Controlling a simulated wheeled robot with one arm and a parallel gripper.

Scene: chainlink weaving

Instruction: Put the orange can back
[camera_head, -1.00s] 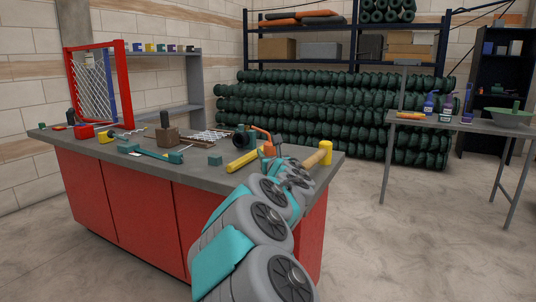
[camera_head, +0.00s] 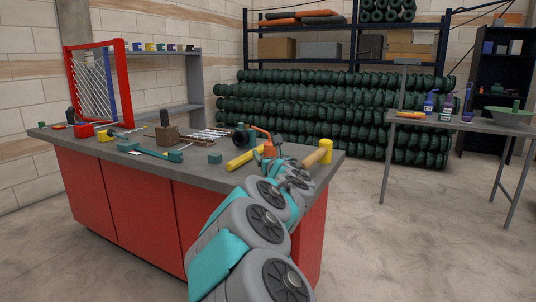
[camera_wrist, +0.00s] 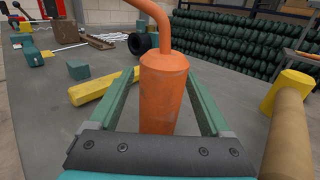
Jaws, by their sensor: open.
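The orange can (camera_wrist: 164,88) has a cylindrical body and a bent orange spout. It stands upright on the grey worktop in the wrist view. My gripper (camera_wrist: 166,88) is open, with one green finger on each side of the can. I cannot tell whether either finger touches it. In the head view the can (camera_head: 268,146) shows near the right end of the workbench (camera_head: 215,176), its lower part hidden behind my arm.
A yellow bar (camera_wrist: 104,86) lies close left of the can. A mallet with a yellow head (camera_wrist: 291,90) and wooden handle lies close right. A black roll (camera_wrist: 139,43) and teal blocks (camera_wrist: 78,69) are farther back. A side table (camera_head: 460,124) stands at the right.

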